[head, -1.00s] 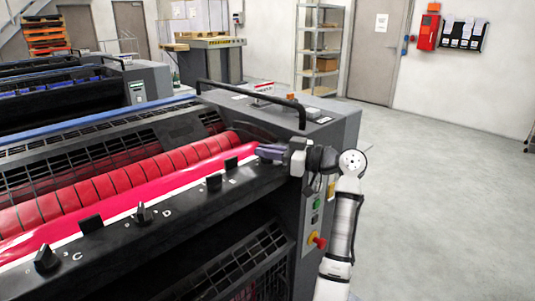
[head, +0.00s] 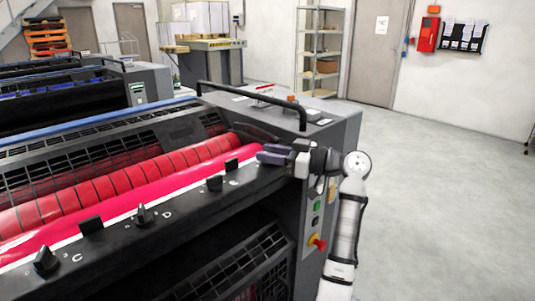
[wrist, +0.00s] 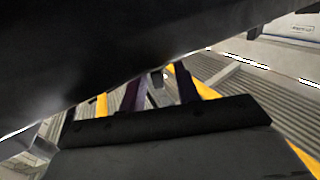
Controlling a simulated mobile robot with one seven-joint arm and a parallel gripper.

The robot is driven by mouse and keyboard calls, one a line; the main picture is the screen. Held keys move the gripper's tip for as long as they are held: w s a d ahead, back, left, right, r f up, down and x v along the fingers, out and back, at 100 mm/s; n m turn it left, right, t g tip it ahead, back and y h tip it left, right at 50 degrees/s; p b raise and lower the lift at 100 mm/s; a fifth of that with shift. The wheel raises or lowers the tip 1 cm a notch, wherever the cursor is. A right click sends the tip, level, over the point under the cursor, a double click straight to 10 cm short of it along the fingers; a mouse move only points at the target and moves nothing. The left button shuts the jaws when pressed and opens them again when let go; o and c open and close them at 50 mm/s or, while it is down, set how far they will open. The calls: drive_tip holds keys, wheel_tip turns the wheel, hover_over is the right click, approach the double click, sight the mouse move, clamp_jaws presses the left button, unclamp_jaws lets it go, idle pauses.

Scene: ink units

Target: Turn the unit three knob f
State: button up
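The printing unit's black front rail (head: 120,245) carries several black knobs. One knob (head: 46,260) stands beside the letter C, and another knob (head: 142,214) beside the letter D. A further knob (head: 214,183) sits farther along, with a mark too small to read. I cannot make out a letter F; that end of the rail is partly covered by my gripper (head: 268,155). My gripper is at the rail's far right end, pointing left over it. In the wrist view its two purple fingers (wrist: 158,92) stand apart, with a small dark piece between and beyond them, perhaps a knob.
Red rollers (head: 120,180) lie behind the rail. A black handrail (head: 250,98) rises above the unit's end. The end panel has a red emergency button (head: 318,243). Open grey floor (head: 440,200) lies to the right.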

drive_tip(key=b+v, duration=0.1)
drive_tip(key=v, duration=1.2)
drive_tip(key=shift+b, duration=0.35)
drive_tip(key=shift+a, duration=0.1)
